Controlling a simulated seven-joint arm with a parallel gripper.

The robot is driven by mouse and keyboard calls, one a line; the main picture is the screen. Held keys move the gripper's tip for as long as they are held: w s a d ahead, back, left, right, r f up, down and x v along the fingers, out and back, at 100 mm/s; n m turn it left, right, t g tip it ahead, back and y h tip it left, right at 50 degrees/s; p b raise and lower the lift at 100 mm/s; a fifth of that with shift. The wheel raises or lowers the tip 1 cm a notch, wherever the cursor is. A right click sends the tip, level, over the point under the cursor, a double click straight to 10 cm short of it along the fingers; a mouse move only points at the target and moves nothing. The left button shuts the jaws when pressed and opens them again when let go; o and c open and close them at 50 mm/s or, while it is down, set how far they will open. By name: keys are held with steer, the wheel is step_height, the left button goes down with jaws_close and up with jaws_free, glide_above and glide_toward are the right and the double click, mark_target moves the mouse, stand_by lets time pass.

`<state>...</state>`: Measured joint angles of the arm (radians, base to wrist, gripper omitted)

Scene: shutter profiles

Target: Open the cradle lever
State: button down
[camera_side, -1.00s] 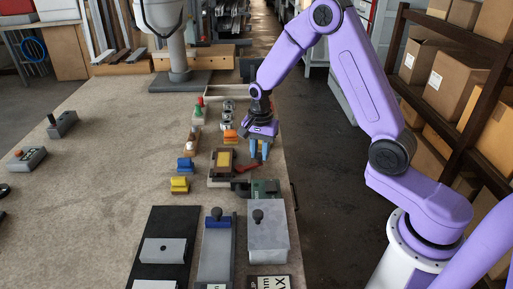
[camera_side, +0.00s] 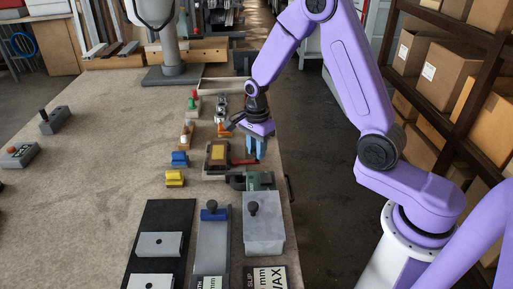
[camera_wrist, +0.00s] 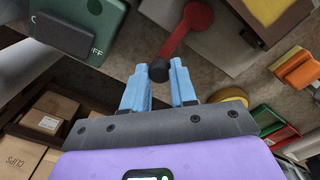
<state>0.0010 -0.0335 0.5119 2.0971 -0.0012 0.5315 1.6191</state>
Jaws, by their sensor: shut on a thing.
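The cradle (camera_side: 208,163) is a dark brown block with a yellow pad, near the right edge of the bench. Its red lever (camera_side: 243,161) sticks out to the right. In the wrist view, the red lever (camera_wrist: 186,33) runs from a round red end down to a black knob (camera_wrist: 158,71). My gripper (camera_side: 255,152) has blue fingers and points down over the lever's outer end. In the wrist view, my gripper (camera_wrist: 159,76) has the knob between its fingertips and is shut on it. The side view does not show the knob clearly.
A green box (camera_side: 262,181) stands just in front of the lever; it also shows in the wrist view (camera_wrist: 100,18). A grey box (camera_side: 263,232) stands nearer the camera. The bench's left side is mostly clear.

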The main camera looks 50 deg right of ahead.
steer(key=c, duration=0.9)
jaws_free()
steer(key=shift+r, duration=0.15)
step_height(320, 180, up, 17)
steer(key=shift+a, duration=0.1)
steer(key=s+a+f+n, duration=0.1)
steer(key=s+a+n, duration=0.2)
steer(key=s+n, duration=0.4)
steer(key=s+a+f+n, duration=0.1)
steer(key=s+a+n, duration=0.4)
steer(key=n, duration=0.4)
steer(key=s+d+f+n, duration=0.1)
steer(key=s+d+n, duration=0.1)
steer(key=s+n, duration=0.5)
steer(key=s+d+f+n, duration=0.1)
steer(key=s+d+n, duration=0.1)
steer(key=s+n, duration=0.5)
steer(key=s, duration=0.3)
steer(key=shift+s+f+n, duration=0.3)
steer(key=shift+f+n, duration=0.05)
steer(key=shift+n, duration=0.05)
